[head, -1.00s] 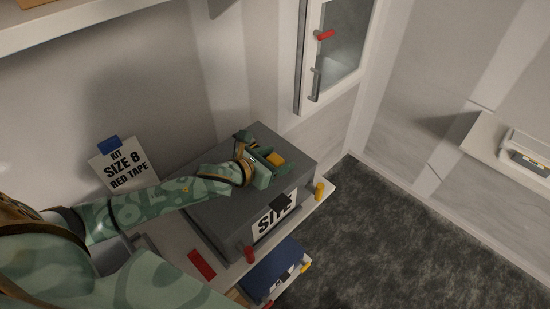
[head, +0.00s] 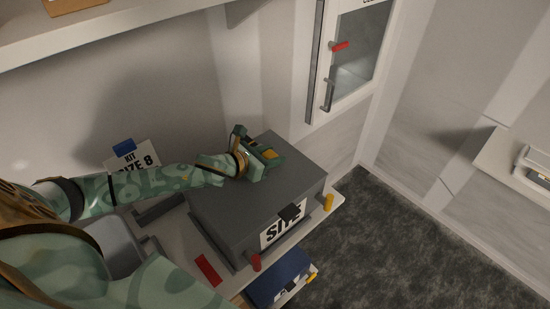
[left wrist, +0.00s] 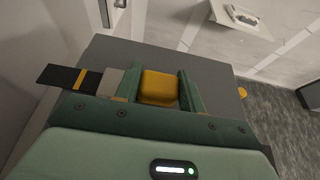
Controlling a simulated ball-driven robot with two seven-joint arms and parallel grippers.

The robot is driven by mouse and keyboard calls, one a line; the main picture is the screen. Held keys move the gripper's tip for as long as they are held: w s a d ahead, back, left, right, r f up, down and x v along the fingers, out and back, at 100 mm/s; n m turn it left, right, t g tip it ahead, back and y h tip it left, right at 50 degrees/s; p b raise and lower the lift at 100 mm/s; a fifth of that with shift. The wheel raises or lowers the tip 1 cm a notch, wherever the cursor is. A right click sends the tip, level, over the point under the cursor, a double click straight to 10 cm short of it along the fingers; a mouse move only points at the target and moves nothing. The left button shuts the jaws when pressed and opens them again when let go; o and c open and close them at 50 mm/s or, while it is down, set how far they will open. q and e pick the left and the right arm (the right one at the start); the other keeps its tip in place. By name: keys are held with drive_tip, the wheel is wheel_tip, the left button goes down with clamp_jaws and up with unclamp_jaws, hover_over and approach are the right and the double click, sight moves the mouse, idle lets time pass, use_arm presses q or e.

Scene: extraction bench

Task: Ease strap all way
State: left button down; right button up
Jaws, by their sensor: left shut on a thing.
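A grey box (head: 220,218) with a label reading "SITE" stands on the bench. A short black strap piece (head: 290,212) hangs over its front top edge. My left gripper (head: 268,155) is over the rear of the lid. In the left wrist view its green fingers (left wrist: 160,90) are shut on a yellow tab (left wrist: 158,86). A black strip with a yellow band (left wrist: 75,77) sticks out to the left of the fingers. I cannot tell whether the tab or strip joins the strap piece. My right gripper is out of view.
A red peg (head: 256,262) and a yellow peg (head: 328,202) stand by the box's front. A red strip (head: 208,270) lies on the bench. A blue box (head: 280,278) is below. A glass-fronted cabinet (head: 350,60) stands behind. Open floor (head: 400,240) is at right.

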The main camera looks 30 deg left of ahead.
use_arm(q)
drive_tip(key=c, duration=0.9)
unclamp_jaws()
drive_tip(key=shift+o, duration=0.3)
